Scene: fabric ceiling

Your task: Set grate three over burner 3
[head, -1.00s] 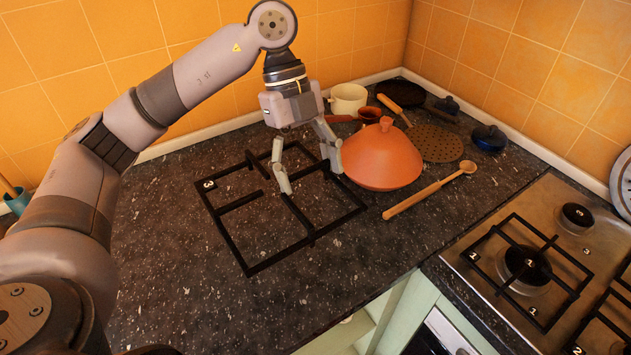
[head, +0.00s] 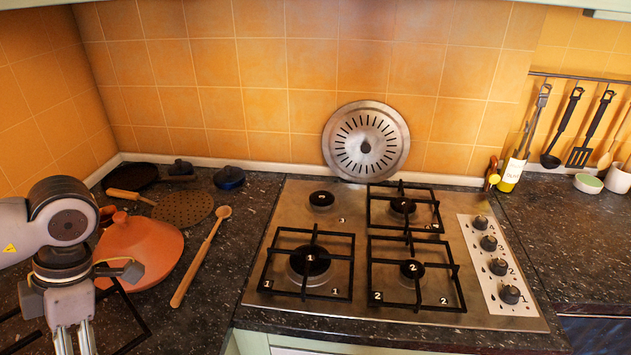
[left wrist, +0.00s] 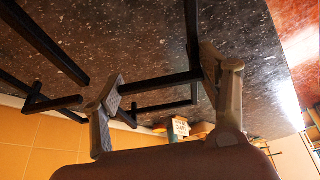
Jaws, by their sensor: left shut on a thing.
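Grate three (head: 137,318), a black square frame, is at the lower left of the head view, partly cut off and partly behind my left arm. My left gripper (head: 75,341) is at that grate with its fingers pointing down. In the left wrist view the fingers (left wrist: 165,88) are shut on a black bar of grate three (left wrist: 55,48). I cannot tell whether the grate touches the counter. Burner 3 (head: 321,199) is the bare small burner at the back left of the hob, with a 3 printed beside it. My right gripper is not in view.
Grates stand over burner 1 (head: 310,260), burner 2 (head: 411,269) and the back right burner (head: 403,205). An orange tagine lid (head: 138,250) and wooden spoon (head: 200,258) lie between my gripper and the hob.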

